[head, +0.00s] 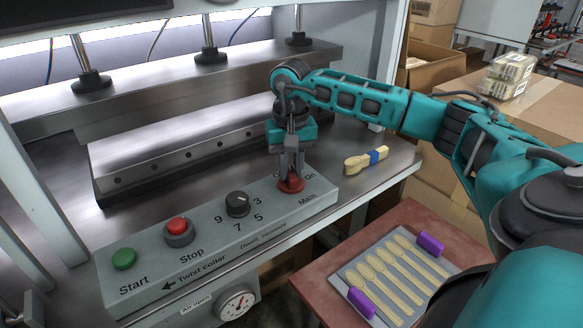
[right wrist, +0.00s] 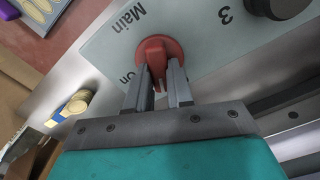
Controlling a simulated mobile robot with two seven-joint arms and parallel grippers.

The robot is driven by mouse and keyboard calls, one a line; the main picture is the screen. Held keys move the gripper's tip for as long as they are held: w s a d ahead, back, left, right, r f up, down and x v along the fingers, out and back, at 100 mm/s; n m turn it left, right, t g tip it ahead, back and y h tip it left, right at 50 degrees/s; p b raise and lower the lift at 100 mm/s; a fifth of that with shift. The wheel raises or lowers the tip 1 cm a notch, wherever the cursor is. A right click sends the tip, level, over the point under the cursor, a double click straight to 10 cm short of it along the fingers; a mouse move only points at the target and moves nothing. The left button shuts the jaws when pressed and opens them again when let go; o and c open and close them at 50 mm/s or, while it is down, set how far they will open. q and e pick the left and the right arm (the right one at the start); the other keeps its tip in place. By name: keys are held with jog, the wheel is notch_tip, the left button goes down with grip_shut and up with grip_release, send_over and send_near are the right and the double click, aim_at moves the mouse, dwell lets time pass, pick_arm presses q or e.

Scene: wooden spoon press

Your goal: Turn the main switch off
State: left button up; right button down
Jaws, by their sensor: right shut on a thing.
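The main switch (head: 291,184) is a red rotary knob on a red round base at the right end of the grey control panel (head: 150,292). It lies beside the words "Main" and "On". My right gripper (head: 291,170) points down over it with its fingers on the knob. In the right wrist view, the red switch (right wrist: 156,50) shows its raised handle between the two fingers of my right gripper (right wrist: 158,80), which is shut on it. My left gripper is not in view.
The panel also bears a black dial (head: 238,204), a red Stop button (head: 178,227) and a green Start button (head: 123,259). A bundle of wooden spoons (head: 365,160) lies right of the panel. A tray (head: 372,258) of spoons stands lower right. The press stands behind.

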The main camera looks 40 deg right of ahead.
aim_at(290, 172)
jog(key=n, duration=0.4)
jog(key=shift+a+n, duration=0.1)
jog(key=shift+n, duration=0.3)
dwell(0.4)
jog(key=c, duration=1)
grip_release()
notch_tip(290, 172, up, 13)
jog(key=shift+a+f, duration=0.1)
